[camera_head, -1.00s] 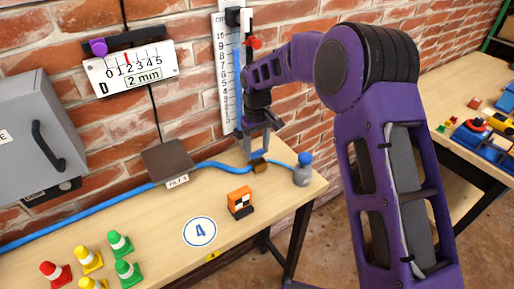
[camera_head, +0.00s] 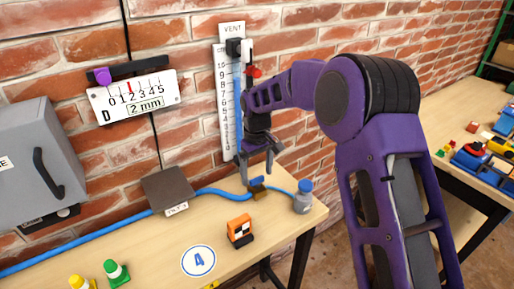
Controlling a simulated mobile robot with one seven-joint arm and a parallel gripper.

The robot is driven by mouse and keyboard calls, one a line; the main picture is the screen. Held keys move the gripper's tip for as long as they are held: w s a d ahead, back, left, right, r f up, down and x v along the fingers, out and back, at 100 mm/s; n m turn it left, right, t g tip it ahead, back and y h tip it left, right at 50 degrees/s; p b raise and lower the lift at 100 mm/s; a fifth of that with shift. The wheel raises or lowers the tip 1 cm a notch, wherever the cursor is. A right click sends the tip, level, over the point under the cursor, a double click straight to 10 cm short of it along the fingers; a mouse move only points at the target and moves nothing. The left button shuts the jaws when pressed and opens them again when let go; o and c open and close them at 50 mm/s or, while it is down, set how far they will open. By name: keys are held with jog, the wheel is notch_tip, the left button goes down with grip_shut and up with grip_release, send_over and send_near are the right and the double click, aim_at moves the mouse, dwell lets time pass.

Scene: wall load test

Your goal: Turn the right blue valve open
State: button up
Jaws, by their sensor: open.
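A small brass valve (camera_head: 258,192) with a blue handle (camera_head: 256,182) sits on the blue hose (camera_head: 215,192) at the right part of the workbench, near the wall. My gripper (camera_head: 257,176) points down at it with its two fingers apart, one on each side of the blue handle as seen here. The fingers are open; whether they touch the handle I cannot tell. The arm comes in from the right.
A grey bottle with a blue cap (camera_head: 304,197) stands just right of the valve. A dark plate (camera_head: 167,188) covers part of the hose. An orange marked block (camera_head: 240,230) stands in front.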

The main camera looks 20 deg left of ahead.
aim_at(257, 178)
notch_tip(257, 178, up, 16)
dwell(0.3)
